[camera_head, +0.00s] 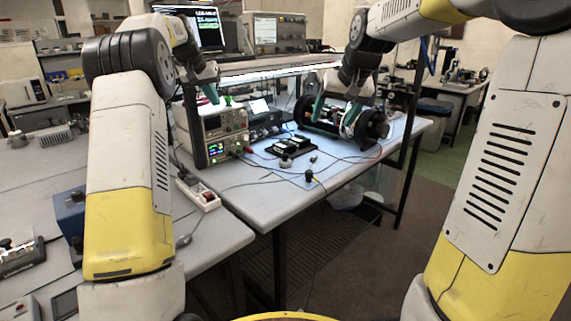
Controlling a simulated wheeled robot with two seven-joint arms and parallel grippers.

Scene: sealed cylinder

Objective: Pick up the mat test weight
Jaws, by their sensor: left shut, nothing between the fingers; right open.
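A small dark knobbed piece (309,176), possibly the mat test weight, stands on the pale blue mat (325,170) near the table's front edge. It is too small to be sure. My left gripper (212,94) is shut and empty, above the bench instrument at the table's left. My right gripper (336,110) is open, its teal fingers reaching down at the dark cylinder (374,124) at the back right of the table. I cannot tell whether they touch it. Both grippers are apart from the small dark piece.
A bench instrument (222,135) with lit displays stands at the table's left. A white power strip (203,195) lies at the table's left edge. The right front of the table (385,152) is mostly clear.

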